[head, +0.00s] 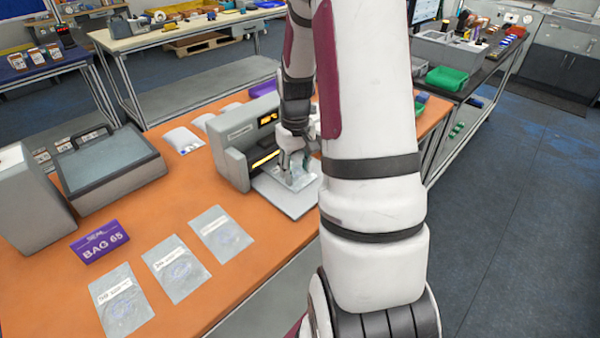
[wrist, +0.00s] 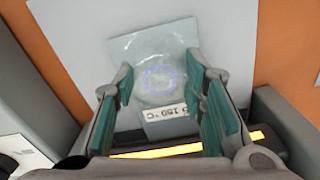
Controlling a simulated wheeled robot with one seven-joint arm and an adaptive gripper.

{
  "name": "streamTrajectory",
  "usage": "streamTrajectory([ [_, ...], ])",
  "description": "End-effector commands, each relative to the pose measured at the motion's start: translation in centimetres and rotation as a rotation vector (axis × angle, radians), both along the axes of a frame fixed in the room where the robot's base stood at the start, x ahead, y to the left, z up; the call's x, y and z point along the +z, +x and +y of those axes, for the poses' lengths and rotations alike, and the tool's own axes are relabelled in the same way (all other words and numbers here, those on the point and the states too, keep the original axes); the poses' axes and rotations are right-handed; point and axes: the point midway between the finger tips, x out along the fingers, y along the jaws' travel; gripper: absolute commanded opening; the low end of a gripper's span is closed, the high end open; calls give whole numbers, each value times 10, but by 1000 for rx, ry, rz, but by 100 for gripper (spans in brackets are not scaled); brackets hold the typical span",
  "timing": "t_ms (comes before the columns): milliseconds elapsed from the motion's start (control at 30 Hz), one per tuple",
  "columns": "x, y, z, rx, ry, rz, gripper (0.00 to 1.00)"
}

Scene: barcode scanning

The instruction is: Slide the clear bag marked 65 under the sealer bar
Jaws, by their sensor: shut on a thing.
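A clear bag (head: 299,180) lies at the sealer's front plate (head: 292,205), below my gripper (head: 293,152). In the wrist view the same bag (wrist: 150,48) has a bluish ring mark and a white label reading partly "150 °C"; I see no 65 on it. My gripper (wrist: 160,76) is shut on this bag, with its teal pads either side of it. The grey sealer (head: 236,150) has a slot with a glowing orange strip, also seen in the wrist view (wrist: 185,148). The bag's label end points toward this strip; whether it is beneath the bar is unclear.
A purple sign reading "BAG 65" (head: 100,242) stands on the orange table (head: 200,195). Three labelled clear bags lie near it, one at the right (head: 221,234). A grey slanted device (head: 107,165) stands left.

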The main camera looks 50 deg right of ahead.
Motion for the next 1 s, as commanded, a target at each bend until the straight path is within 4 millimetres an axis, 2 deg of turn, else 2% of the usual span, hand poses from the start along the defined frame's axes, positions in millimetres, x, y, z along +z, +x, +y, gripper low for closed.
streamTrajectory([
  [333, 0, 3, 0, -1, 0, -1, 9],
  [367, 0, 3, 0, -1, 0, -1, 42],
  [433, 0, 3, 0, 0, 0, -1, 58],
  [467, 0, 3, 0, 0, 0, -1, 61],
  [800, 2, 3, 0, 0, 0, -1, 61],
  [1000, 27, 4, -1, 0, -3, -4, 61],
])
